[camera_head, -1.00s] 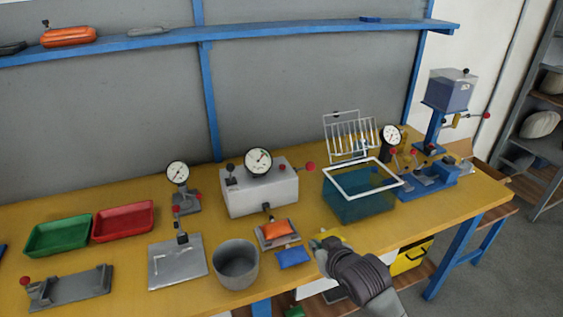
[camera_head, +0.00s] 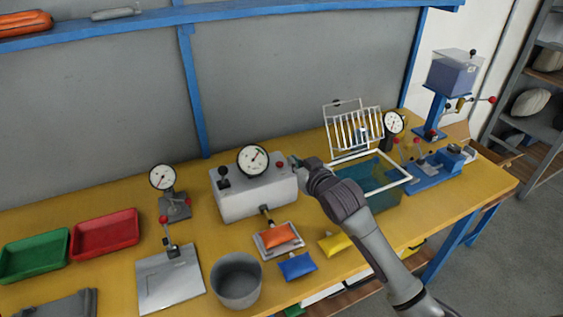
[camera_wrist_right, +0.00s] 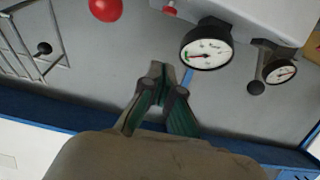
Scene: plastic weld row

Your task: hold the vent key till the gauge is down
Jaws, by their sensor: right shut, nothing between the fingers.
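The pale grey box (camera_head: 232,200) stands at the middle of the bench with a round white gauge (camera_head: 252,160) on it. A small red button (camera_head: 279,163), likely the vent key, sits right of the gauge. My right gripper (camera_head: 293,160) is shut and empty, just right of the button. In the right wrist view its fingertips (camera_wrist_right: 158,68) are together, with the button (camera_wrist_right: 170,10) and gauge (camera_wrist_right: 207,50) beyond them. I see no contact with the button. The gauge's exact reading is too small to tell. My left gripper is not in view.
A red ball knob (camera_wrist_right: 105,8) is close by in the right wrist view. The blue bin with white rim (camera_head: 375,205) is beside my arm. Orange (camera_head: 278,235), blue (camera_head: 297,266) and yellow (camera_head: 335,243) packs lie in front; a grey pot (camera_head: 237,280) stands left.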

